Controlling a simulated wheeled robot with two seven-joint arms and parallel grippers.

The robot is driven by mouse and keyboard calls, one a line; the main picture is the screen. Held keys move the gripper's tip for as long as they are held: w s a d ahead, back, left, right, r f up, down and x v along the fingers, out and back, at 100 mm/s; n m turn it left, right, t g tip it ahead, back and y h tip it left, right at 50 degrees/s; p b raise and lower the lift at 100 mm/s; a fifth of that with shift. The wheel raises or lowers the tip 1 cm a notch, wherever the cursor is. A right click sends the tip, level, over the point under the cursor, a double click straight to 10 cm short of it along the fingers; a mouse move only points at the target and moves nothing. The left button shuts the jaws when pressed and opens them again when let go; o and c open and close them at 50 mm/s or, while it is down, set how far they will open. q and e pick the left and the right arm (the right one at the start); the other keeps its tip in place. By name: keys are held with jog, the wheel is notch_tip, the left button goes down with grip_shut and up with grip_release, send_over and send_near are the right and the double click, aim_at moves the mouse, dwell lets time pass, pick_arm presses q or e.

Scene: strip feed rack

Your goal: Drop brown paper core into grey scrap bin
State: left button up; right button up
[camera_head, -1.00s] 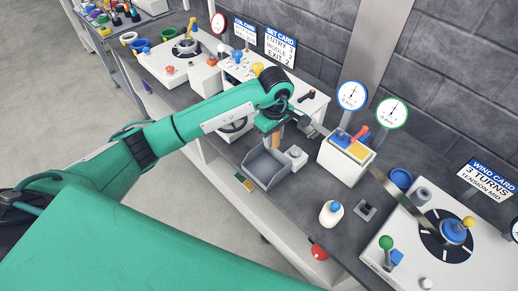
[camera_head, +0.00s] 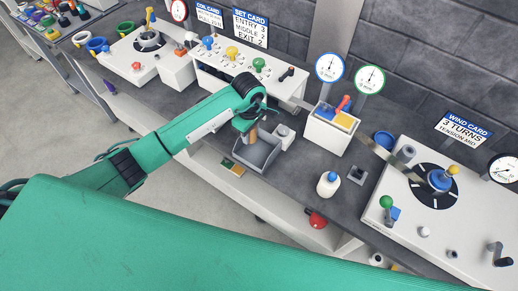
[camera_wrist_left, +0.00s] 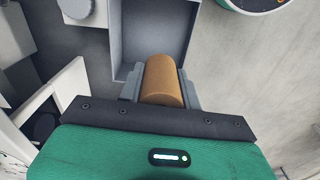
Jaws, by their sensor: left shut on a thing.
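The brown paper core (camera_wrist_left: 163,80) is a short brown cylinder between the jaws of my left gripper (camera_wrist_left: 161,88) in the left wrist view. My left gripper (camera_head: 252,130) is shut on it, and the core hangs down in the head view (camera_head: 253,134). The grey scrap bin (camera_head: 262,166) is an open box on the bench, and the core is over its back part. The bin's inside and wall also show in the left wrist view (camera_wrist_left: 118,42), beyond the core. I cannot tell exactly how high the core is above the bin. My right gripper is not in view.
A small grey-white block (camera_head: 284,136) stands close behind the bin. A white bottle with a blue cap (camera_head: 328,184) and a small dark square fixture (camera_head: 357,175) stand to its right. A white box with a red lever (camera_head: 331,131) is behind them. The bench's front edge is close to the bin.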

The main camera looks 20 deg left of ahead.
pick_arm(q)
jog(key=shift+f, duration=0.15)
jog(key=o, duration=1.1)
jog(key=shift+c, duration=0.2)
notch_tip(320, 180, up, 14)
jog(key=b, duration=0.4)
jog(key=shift+b, duration=0.35)
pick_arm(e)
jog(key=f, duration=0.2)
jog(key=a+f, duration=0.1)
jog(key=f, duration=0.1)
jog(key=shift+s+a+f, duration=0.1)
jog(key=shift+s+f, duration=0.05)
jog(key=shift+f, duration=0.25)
pick_arm(q)
jog(key=shift+d+f, duration=0.1)
